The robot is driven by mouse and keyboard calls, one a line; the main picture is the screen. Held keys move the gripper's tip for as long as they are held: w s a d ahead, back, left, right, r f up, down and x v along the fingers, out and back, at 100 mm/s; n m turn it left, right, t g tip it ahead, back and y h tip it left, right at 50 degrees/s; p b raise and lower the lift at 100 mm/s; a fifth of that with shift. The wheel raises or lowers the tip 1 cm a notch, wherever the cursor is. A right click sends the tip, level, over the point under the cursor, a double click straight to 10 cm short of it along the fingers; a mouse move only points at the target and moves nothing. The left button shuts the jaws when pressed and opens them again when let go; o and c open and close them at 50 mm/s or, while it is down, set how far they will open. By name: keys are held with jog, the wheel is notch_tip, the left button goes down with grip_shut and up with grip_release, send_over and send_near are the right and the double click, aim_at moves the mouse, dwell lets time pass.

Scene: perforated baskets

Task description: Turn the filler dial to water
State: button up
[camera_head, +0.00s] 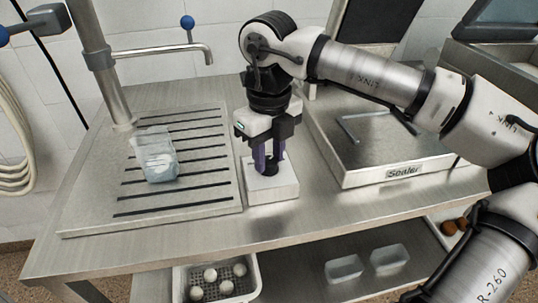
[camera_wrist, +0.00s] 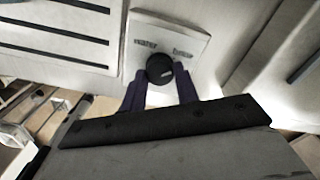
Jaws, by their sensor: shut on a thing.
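The filler dial is a round black knob (camera_wrist: 159,68) on a white box (camera_head: 271,189). In the wrist view the box face carries the word "water" left of the knob and a second word, hard to read, on the right. My gripper (camera_head: 267,161) points straight down over the box. Its purple fingers stand on either side of the knob and are shut on it, and the gripper also shows in the wrist view (camera_wrist: 161,88). In the head view the fingers partly hide the knob (camera_head: 271,168). I cannot tell which word the dial points to.
A slotted drain board (camera_head: 210,190) lies left of the box, with a clear container (camera_head: 158,155) holding something whitish. A bent metal spout (camera_head: 180,48) rises behind it. A steel sealer (camera_head: 375,150) stands close on the right. Below, a perforated basket (camera_head: 185,284) holds several round pale things.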

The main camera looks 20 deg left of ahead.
aim_at(269, 159)
jog(key=shift+n, duration=0.6)
jog(key=o, duration=1)
jog(key=shift+c, duration=0.2)
jog(key=shift+r, duration=0.1)
notch_tip(269, 159, up, 14)
